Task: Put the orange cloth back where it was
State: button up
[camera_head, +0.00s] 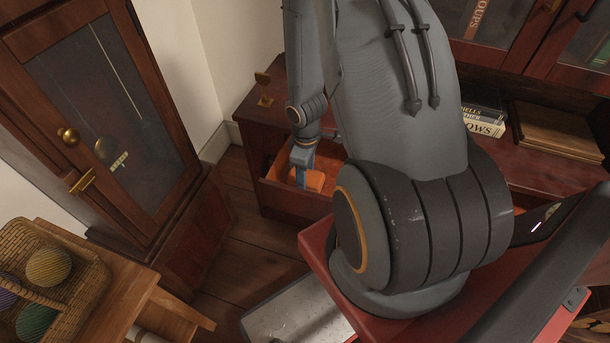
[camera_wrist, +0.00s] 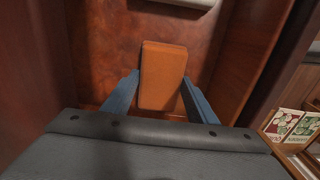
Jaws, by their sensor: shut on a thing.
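The orange cloth (camera_wrist: 161,75) is a folded, block-like piece between the two blue fingers of my gripper (camera_wrist: 158,97) in the wrist view. The cloth (camera_head: 314,180) also shows in the head view, beside the blue fingers of my gripper (camera_head: 303,177). My gripper is shut on the cloth and points down into an open wooden drawer or compartment (camera_head: 290,206) of the low cabinet. Reddish-brown wood lies below and around the cloth. I cannot tell whether the cloth touches the bottom.
A tall glass-door cabinet (camera_head: 120,120) stands at left. A basket (camera_head: 70,290) with several balls is on a wooden table at lower left. A small ornament (camera_head: 264,88) sits on the low cabinet. Wooden floor (camera_head: 240,245) is clear between.

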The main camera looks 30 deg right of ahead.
jog(key=o, duration=1)
notch_tip(320, 180, up, 5)
jog(key=p, duration=0.9)
jog(key=shift+s+r, duration=0.1)
jog(key=shift+r, duration=0.1)
notch_tip(320, 180, up, 2)
jog(key=p, duration=0.6)
jog(key=shift+r, duration=0.1)
